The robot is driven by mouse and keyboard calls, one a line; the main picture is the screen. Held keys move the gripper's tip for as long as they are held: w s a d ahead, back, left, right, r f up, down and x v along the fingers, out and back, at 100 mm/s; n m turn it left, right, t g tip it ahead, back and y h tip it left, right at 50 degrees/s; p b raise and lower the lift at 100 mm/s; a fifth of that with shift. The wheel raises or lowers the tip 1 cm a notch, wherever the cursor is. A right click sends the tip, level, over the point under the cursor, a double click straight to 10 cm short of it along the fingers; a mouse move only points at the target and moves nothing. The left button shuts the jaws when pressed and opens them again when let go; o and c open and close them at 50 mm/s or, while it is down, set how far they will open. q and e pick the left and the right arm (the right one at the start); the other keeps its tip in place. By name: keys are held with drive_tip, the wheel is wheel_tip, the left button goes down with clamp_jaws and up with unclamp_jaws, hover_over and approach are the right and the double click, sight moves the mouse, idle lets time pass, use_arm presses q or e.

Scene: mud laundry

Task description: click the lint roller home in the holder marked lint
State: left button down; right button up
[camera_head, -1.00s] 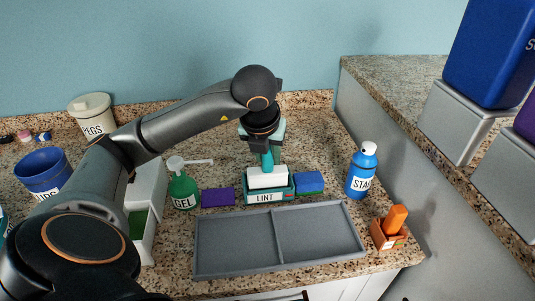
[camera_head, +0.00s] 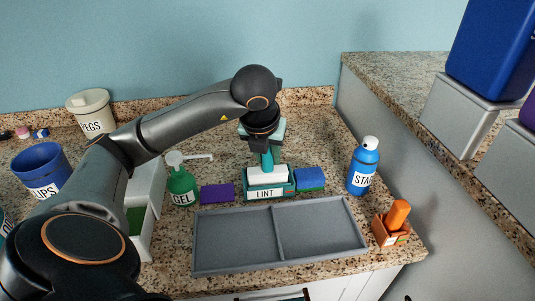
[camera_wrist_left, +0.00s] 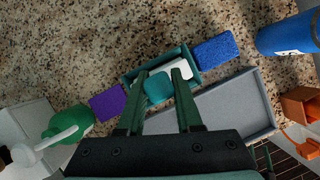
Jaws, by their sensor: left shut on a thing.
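The lint roller has a white roller head (camera_head: 267,174) and a teal handle (camera_head: 267,157). My left gripper (camera_head: 265,146) is above it, shut on the handle. In the left wrist view the end of the handle (camera_wrist_left: 157,88) shows between the two fingers of the gripper (camera_wrist_left: 160,98). The holder marked LINT (camera_head: 265,194) is a teal open box on the counter. My right gripper is not in view.
A purple block (camera_head: 217,193) and a blue sponge (camera_head: 310,179) flank the holder closely. A grey two-part tray (camera_head: 238,268) lies in front. A green pump bottle (camera_head: 182,185) stands left, a blue spray can (camera_head: 363,168) and an orange item in a holder (camera_head: 391,228) right.

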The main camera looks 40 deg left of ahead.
use_arm(q)
drive_tip(key=shift+f, duration=0.2)
drive_tip(key=c, duration=0.5)
unclamp_jaws()
drive_tip(key=shift+r, duration=0.1)
drive_tip(key=shift+r, duration=0.35)
drive_tip(key=p+v, duration=0.4)
drive_tip(key=v, duration=0.7)
drive_tip(key=shift+s+r+p, duration=0.2)
drive_tip(key=shift+r+p, duration=0.1)
drive_tip(key=shift+r, duration=0.05)
drive_tip(key=shift+d, duration=0.15)
